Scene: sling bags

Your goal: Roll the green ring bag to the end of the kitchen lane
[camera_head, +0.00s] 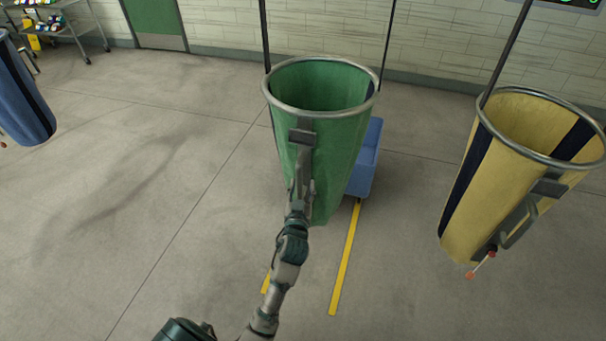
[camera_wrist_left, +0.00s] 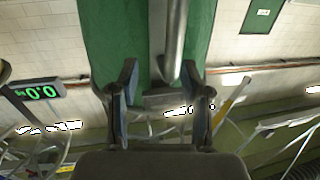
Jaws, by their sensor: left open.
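The green ring bag (camera_head: 325,160) hangs near the middle of the head view, with a round metal ring at its open top. A grey handle (camera_head: 302,137) is on its near side. My left gripper (camera_head: 299,192) is at the lower part of this handle, close to the bag. In the left wrist view, the gripper (camera_wrist_left: 163,88) is open, with the handle's bar (camera_wrist_left: 170,40) and bracket between or just beyond its fingers; contact is not clear. The green cloth (camera_wrist_left: 110,35) fills the area behind. My right gripper is not in view.
A yellow bag with dark stripes (camera_head: 490,160) hangs at the right, and a dark blue bag (camera_head: 22,100) at the left edge. A blue cart (camera_head: 366,165) is behind the green bag. Yellow floor lines (camera_head: 346,260) run below it. The floor at left is clear.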

